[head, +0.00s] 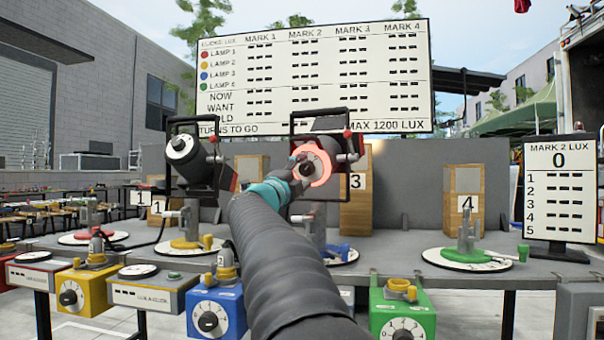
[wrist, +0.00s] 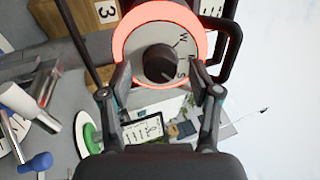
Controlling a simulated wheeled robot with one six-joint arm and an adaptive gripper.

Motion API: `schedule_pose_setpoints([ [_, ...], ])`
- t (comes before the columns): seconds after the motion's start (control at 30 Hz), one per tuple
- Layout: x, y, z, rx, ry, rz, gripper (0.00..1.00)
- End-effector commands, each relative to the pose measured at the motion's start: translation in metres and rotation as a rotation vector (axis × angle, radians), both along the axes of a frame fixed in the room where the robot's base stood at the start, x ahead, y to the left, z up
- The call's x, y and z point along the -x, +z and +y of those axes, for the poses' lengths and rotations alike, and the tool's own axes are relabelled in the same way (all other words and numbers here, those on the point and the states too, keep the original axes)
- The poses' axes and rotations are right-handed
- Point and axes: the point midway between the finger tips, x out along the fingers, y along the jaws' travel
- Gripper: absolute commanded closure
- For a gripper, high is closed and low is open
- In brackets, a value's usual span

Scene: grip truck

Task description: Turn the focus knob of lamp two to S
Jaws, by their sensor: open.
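Two black lamps stand above the bench in the head view. The right lamp (head: 338,140) is above a blue-handled base, and no lamp number is readable on it. Its rear has a pale dial with a glowing red ring (head: 322,171), which also shows in the wrist view (wrist: 125,37). The dark focus knob (wrist: 162,64) sits at the dial's middle, with W at upper right and S at lower right. Its pointer is hard to read. My gripper (head: 297,173) is open, its fingers on either side of the knob in the wrist view (wrist: 158,82); contact cannot be told.
The left lamp (head: 192,160) stands above a yellow base (head: 187,244). The right lamp's black yoke (wrist: 232,45) is close beside my fingers. Coloured dial boxes, such as the blue one (head: 214,311), line the bench front. A score board (head: 315,78) stands behind.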

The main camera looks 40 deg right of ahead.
Motion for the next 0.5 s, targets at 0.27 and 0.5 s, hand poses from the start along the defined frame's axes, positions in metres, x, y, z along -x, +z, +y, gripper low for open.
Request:
schedule_pose_setpoints([
  [0.27,0.018,-0.016,0.043,0.0,0.004,0.0,0.37],
  [0.5,0.034,-0.031,0.08,0.0,0.004,-0.001,0.37],
])
